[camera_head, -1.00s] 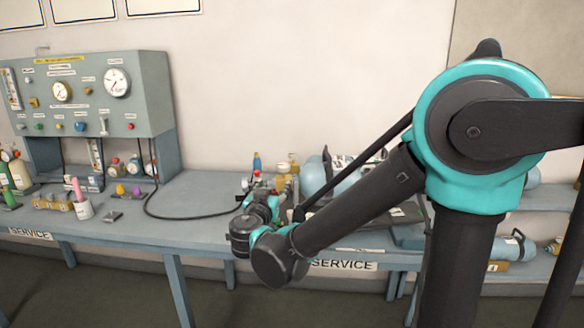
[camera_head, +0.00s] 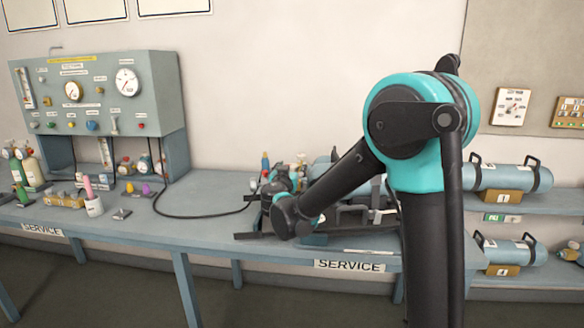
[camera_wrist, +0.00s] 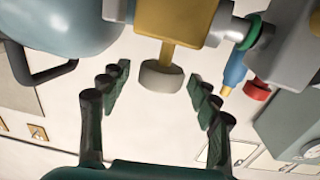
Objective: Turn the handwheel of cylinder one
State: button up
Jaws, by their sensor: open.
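In the wrist view a round grey handwheel (camera_wrist: 162,77) sits on the stem of a brass valve body (camera_wrist: 176,18). The valve is beside a blue-grey cylinder (camera_wrist: 70,22) with a dark handle. My gripper (camera_wrist: 162,80) is open, with its dark fingers on either side of the handwheel and a gap visible on both sides. Whether the fingers reach the wheel's depth is unclear. In the head view my arm hides most of the cylinder (camera_head: 322,172) on the bench, and the fingers cannot be made out. No number shows on this cylinder.
A gauge panel (camera_head: 100,95) and a black hose (camera_head: 165,212) are left on the bench (camera_head: 215,230).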

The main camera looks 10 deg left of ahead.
jog(key=shift+w+d, duration=0.1)
jog(key=shift+w, duration=0.4)
jog(key=c, duration=1.2)
jog(key=shift+n+y, duration=0.3)
jog(key=shift+y, duration=0.2)
jog(key=shift+d+n+y, duration=0.1)
jog(key=shift+n+y, duration=0.8)
jog(key=shift+y, duration=0.3)
jog(key=n+g+y, duration=0.1)
jog(key=n+y, duration=0.2)
jog(key=y, duration=0.2)
jog(key=shift+w, duration=0.1)
jog(key=shift+n+g+y, duration=1.6)
jog(key=shift+n+y, duration=0.3)
jog(key=shift+y, duration=0.3)
jog(key=shift+a, duration=0.2)
